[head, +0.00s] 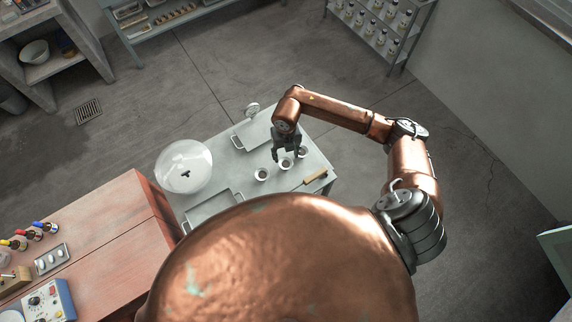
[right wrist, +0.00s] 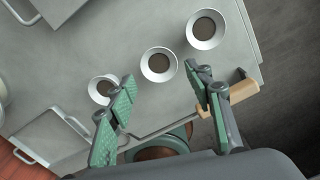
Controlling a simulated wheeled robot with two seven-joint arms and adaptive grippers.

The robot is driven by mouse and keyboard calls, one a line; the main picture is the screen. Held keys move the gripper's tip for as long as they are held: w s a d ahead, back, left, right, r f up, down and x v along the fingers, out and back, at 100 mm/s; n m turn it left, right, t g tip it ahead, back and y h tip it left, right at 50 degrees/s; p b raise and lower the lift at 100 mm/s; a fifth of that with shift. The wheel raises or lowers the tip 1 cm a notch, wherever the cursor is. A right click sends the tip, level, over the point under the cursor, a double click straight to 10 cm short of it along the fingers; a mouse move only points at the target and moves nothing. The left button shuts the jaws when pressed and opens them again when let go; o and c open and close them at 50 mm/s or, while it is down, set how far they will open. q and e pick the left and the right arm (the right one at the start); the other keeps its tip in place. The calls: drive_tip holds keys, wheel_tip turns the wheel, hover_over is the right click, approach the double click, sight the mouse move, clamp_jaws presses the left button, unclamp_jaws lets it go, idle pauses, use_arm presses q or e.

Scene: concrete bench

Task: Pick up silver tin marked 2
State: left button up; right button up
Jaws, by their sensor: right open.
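Three small round silver tins with dark insides stand in a slanting row on the grey table: a near-left tin (head: 261,175), a middle tin (head: 286,164) and a far-right tin (head: 303,152). In the right wrist view they are the upper tin (right wrist: 206,27), the middle tin (right wrist: 158,65) and the lower-left tin (right wrist: 103,88). I cannot read a number on any of them. My right gripper (head: 286,157) is open and empty above the row, pointing down. In the right wrist view its green-padded fingers (right wrist: 160,78) are spread either side of the middle tin's line. My left gripper is out of view.
A wooden-handled tool (head: 316,175) lies near the table's right edge, close to the tins. A clear dome (head: 184,167) is at the left. One tray (head: 250,134) lies at the back and another (head: 203,211) at the front. A reddish bench (head: 110,235) adjoins at lower left.

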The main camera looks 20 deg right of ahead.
sight(286, 164)
wheel_tip(286, 164, down, 8)
drive_tip(key=shift+a+r+p, duration=0.1)
drive_tip(key=shift+r+p, duration=0.15)
drive_tip(key=shift+p, duration=0.35)
drive_tip(key=shift+c, duration=0.4)
drive_tip(key=c, duration=0.8)
